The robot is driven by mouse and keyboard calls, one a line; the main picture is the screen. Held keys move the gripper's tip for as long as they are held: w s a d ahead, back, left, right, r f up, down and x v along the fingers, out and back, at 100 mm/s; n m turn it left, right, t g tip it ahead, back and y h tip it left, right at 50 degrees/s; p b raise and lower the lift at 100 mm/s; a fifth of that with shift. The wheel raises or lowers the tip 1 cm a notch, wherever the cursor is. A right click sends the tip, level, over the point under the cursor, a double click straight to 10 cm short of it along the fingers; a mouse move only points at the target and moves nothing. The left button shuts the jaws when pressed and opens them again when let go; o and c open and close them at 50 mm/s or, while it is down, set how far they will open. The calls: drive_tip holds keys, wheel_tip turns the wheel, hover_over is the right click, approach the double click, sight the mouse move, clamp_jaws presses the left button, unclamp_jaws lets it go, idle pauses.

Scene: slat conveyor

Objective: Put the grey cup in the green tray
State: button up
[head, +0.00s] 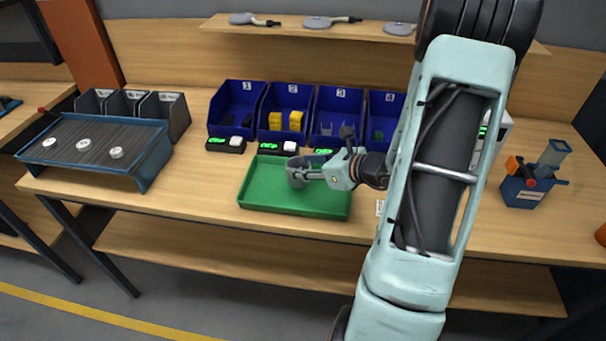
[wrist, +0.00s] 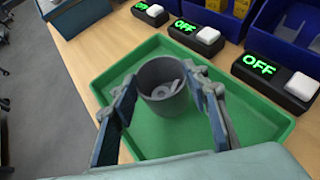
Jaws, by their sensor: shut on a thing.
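The grey cup (wrist: 162,88) is held upright between the two fingers of my gripper (wrist: 163,100) in the wrist view. Some light grey round pieces show inside the cup. In the head view the cup (head: 296,172) is over the green tray (head: 330,208), and my gripper (head: 308,174) reaches it from the right. The tray also shows below the cup in the wrist view (wrist: 262,122). I cannot tell whether the cup's base touches the tray floor.
Several blue bins (head: 237,108) stand behind the tray, with small "OFF" display boxes (head: 278,147) in front. A slat conveyor (head: 95,145) with round metal parts is at left. A blue device (head: 528,185) stands at right. The bench left of the tray is clear.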

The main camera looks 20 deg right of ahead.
drive_tip(key=shift+w+a+f, duration=0.1)
drive_tip(key=shift+w+f, duration=0.05)
drive_tip(key=shift+f, duration=0.75)
drive_tip(key=shift+w+f, duration=0.1)
drive_tip(key=shift+f, duration=0.75)
drive_tip(key=shift+f+b, duration=0.25)
drive_tip(key=shift+b, duration=0.05)
drive_tip(key=o, duration=1.2)
drive_tip(key=shift+r, duration=0.1)
drive_tip(key=shift+c, duration=0.2)
drive_tip(key=shift+r+p, duration=0.25)
drive_tip(key=shift+p, duration=0.1)
drive_tip(key=v, duration=1.2)
drive_tip(key=shift+b, duration=0.35)
